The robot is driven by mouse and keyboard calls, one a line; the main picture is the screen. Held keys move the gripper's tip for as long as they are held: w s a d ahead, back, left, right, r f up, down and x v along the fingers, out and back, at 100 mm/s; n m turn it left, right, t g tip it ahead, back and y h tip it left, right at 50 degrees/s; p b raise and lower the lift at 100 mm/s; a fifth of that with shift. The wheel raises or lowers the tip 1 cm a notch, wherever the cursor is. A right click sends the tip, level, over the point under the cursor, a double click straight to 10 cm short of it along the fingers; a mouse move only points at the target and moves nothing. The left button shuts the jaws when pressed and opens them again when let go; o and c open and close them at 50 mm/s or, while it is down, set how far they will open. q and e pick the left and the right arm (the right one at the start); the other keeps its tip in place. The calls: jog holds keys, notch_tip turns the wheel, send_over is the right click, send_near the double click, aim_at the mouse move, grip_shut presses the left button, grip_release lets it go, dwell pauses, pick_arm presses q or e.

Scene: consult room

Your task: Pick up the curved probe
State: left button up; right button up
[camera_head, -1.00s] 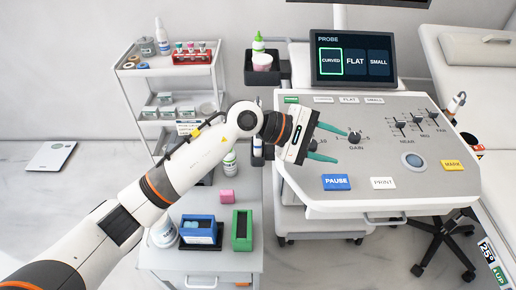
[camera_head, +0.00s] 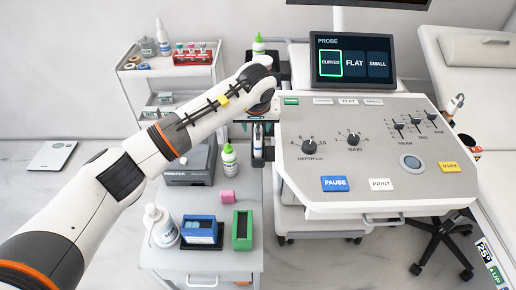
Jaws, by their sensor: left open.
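My left gripper (camera_head: 257,120) is by the left edge of the console, below my wrist. It is open, but its fingers are mostly hidden and I see nothing held in it. A white and dark probe-like piece (camera_head: 258,146) is in a holder at the console's left side, just below the gripper. I cannot tell whether it is the curved probe, or whether the gripper touches it. Another small probe-like piece (camera_head: 455,105) stands at the console's right edge. The screen (camera_head: 353,60) has CURVED outlined in green. My right gripper is not in view.
The console (camera_head: 330,185) has knobs, sliders and buttons. A low cart (camera_head: 190,262) at lower left holds bottles, a pink block, a blue box and a green box. A white shelf trolley (camera_head: 140,85) stands behind my arm. The examination couch (camera_head: 460,70) is at right.

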aim_at(258, 141)
pick_arm(q)
jog(key=x, duration=0.1)
jog(key=p+x, duration=0.1)
jog(key=x, duration=0.3)
jog(key=shift+w+d, duration=0.25)
jog(key=shift+r, duration=0.1)
jog(key=shift+c, duration=0.4)
jog(key=c, duration=0.9)
